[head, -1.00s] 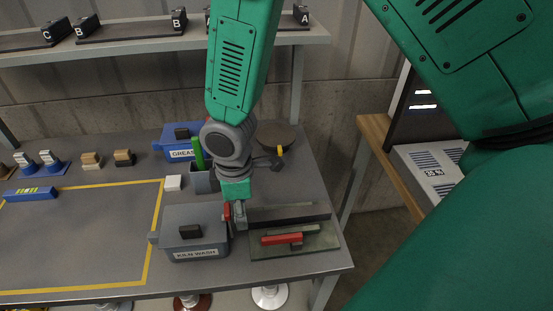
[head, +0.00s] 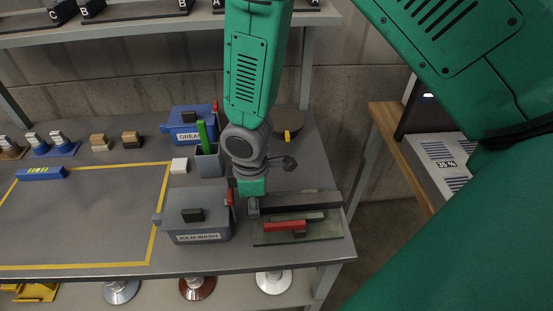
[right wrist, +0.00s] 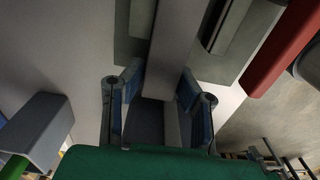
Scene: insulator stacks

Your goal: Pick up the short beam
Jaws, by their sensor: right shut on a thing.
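A dark grey beam (head: 305,201) lies lengthwise to the right of my right gripper (head: 253,205), which is shut on its left end. In the right wrist view, the grey beam (right wrist: 175,45) runs away from the camera between the two fingers of this gripper (right wrist: 160,95). The beam is level, just behind a red bar (head: 285,226) on a green plate (head: 275,240). I cannot tell surely whether it is clear of the bench. My left gripper is not in view.
The grey KILN WASH box (head: 197,224) stands close left of the gripper. Behind are the blue GREASE box (head: 190,134), a grey cup with a green stick (head: 208,165) and a round brown disc (head: 288,122). A yellow-outlined area (head: 95,220) is mostly clear.

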